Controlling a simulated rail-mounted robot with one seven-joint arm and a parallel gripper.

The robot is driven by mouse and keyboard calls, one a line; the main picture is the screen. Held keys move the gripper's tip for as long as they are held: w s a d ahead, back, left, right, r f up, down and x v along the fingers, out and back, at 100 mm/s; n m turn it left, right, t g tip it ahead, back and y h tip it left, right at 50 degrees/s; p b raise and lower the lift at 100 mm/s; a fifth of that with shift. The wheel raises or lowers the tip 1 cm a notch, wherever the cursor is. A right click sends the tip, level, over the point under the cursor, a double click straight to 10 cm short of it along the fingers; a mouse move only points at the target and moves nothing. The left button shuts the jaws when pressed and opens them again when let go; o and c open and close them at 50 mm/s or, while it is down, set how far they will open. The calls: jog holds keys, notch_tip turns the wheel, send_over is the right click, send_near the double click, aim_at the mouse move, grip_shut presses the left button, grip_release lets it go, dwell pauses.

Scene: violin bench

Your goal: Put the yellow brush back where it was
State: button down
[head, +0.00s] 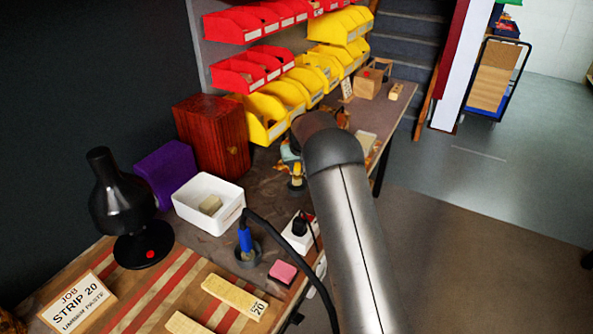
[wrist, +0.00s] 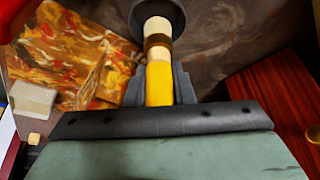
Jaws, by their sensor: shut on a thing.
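The yellow brush (wrist: 160,85) is between the two fingers of my gripper (wrist: 159,92) in the wrist view. My gripper is shut on its yellow part; a pale wooden part with a brown band extends beyond the fingers. The pale end overlaps a dark grey round holder (wrist: 175,12) at the top of that view. I cannot tell whether the brush is inside the holder or above it. In the head view my gripper (head: 294,168) points down at the bench, partly hidden by my arm, with a bit of yellow and a dark round base below it.
An orange marbled block (wrist: 65,50) and a small pale block (wrist: 32,98) lie left of the brush in the wrist view. A red-brown wooden cabinet (head: 210,135), a white tray (head: 190,215) and a white power strip (head: 299,235) are near. Yellow bins (head: 262,118) hang behind.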

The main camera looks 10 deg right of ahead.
aim_at(296, 172)
jog(key=shift+f, duration=1.3)
jog(key=shift+f, duration=0.2)
jog(key=c, duration=1.3)
grip_release()
jog(key=shift+o, duration=0.2)
jog(key=shift+r, duration=0.1)
